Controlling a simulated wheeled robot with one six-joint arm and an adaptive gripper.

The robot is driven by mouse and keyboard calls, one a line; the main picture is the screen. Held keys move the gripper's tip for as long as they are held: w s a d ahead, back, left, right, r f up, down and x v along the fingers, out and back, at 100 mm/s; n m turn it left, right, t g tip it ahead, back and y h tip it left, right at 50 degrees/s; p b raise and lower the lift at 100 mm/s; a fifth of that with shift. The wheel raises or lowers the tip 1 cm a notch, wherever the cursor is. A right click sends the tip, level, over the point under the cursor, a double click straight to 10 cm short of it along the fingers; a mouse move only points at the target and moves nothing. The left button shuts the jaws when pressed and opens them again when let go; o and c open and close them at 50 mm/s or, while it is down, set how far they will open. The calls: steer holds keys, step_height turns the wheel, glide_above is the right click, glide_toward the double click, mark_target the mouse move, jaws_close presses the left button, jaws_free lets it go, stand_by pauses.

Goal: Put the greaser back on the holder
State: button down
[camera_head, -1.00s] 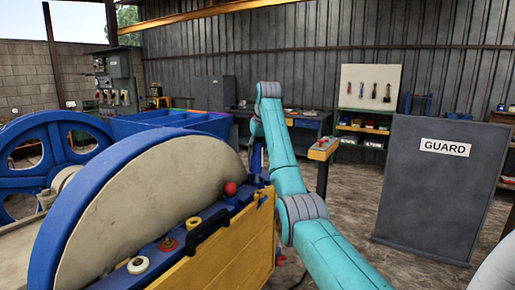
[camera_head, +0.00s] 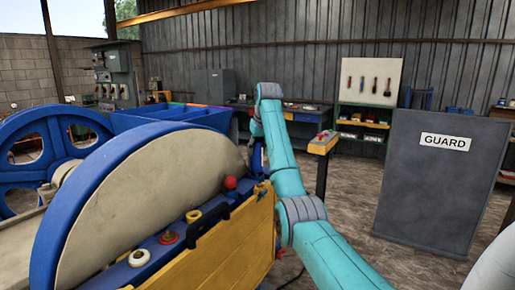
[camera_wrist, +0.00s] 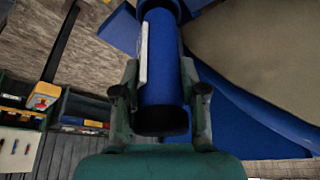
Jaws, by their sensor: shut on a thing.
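The greaser appears to be the blue cylinder with a black end (camera_wrist: 162,75) in the wrist view. My gripper (camera_wrist: 160,98) has one finger on each side of it and is shut on it. A pale strip runs along the cylinder's left side. In the head view, a blue part, likely the greaser (camera_head: 258,156), shows below my wrist, just behind the machine's edge. My fingers are hidden there by the arm and the machine. I cannot pick out the holder with certainty in either view.
The jaw crusher's big wheel (camera_head: 150,200) and yellow panel (camera_head: 225,250) stand close at left, with knobs along the blue edge. A grey GUARD panel (camera_head: 440,190) stands at right. A yellow-topped post (camera_head: 322,145) is beyond my arm. Open floor lies between.

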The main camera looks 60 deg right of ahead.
steer(key=shift+f, duration=1.4)
steer(key=c, duration=0.6)
jaws_free()
steer(key=shift+o, duration=0.2)
steer(key=shift+f, duration=0.1)
step_height(320, 180, up, 10)
steer(key=shift+r, duration=0.1)
